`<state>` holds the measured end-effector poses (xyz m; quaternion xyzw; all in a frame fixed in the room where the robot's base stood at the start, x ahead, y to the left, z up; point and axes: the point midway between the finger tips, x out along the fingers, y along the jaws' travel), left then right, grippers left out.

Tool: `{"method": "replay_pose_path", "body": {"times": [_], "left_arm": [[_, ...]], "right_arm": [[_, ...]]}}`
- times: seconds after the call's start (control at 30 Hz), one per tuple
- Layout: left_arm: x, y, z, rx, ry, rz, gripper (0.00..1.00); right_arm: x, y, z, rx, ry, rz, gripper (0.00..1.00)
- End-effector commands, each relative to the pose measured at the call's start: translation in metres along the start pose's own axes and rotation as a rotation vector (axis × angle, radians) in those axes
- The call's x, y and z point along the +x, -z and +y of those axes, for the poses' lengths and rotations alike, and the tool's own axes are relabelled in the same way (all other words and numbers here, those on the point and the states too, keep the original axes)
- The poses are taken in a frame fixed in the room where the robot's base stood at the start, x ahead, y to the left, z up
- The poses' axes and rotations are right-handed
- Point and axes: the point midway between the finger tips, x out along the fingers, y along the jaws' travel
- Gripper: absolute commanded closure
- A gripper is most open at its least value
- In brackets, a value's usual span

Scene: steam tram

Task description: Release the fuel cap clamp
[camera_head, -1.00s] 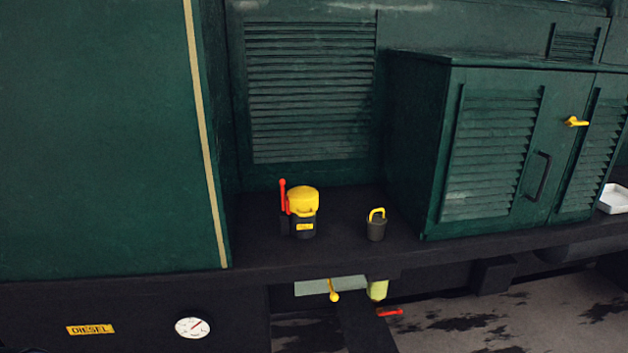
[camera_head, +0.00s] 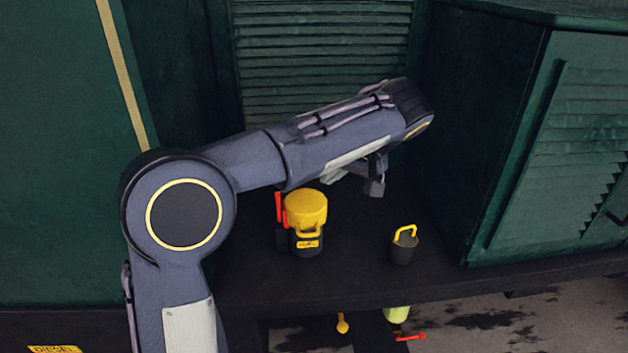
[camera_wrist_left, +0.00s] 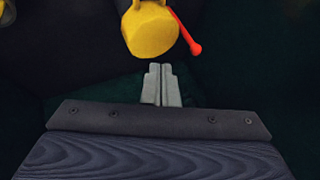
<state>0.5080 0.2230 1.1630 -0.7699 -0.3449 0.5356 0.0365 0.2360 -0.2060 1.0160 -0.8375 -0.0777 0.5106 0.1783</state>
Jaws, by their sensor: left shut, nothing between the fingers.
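The fuel cap (camera_head: 306,208) is yellow with a loop handle and sits on a dark filler neck (camera_head: 307,247) on the black deck. The red clamp lever (camera_head: 279,208) stands upright at the cap's left side. In the left wrist view the cap (camera_wrist_left: 149,28) is at the top, with the red lever (camera_wrist_left: 187,35) on its right. My left gripper (camera_head: 328,178) is above and behind the cap, partly hidden by its own arm. In the left wrist view its fingers (camera_wrist_left: 161,70) are shut together and empty, apart from the cap and lever. My right gripper is not in view.
A small dark pot with a yellow handle (camera_head: 403,247) stands on the deck to the right. A green louvred cabinet (camera_head: 560,150) bounds the right side. Below the deck edge are a yellow knob (camera_head: 342,323) and a red lever (camera_head: 411,337). The deck between filler and pot is clear.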

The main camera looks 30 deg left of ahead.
Motion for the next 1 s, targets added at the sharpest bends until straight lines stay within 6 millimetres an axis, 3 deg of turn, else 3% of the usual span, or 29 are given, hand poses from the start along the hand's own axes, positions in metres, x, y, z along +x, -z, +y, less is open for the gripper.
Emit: {"method": "replay_pose_path", "body": {"times": [0.3,0.47,0.93,1.0], "left_arm": [[0.0,0.0,0.0,-0.001,0.002,0.001,1.0],[0.011,0.0,-0.001,-0.002,0.004,-0.001,1.0],[0.104,0.0,-0.001,0.001,0.004,-0.004,1.0],[0.106,0.001,-0.015,-0.004,0.002,-0.001,1.0]], "right_arm": [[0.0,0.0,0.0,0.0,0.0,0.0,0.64],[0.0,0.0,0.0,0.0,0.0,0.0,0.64],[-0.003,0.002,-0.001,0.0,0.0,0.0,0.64],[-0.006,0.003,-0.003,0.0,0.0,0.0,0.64]]}}
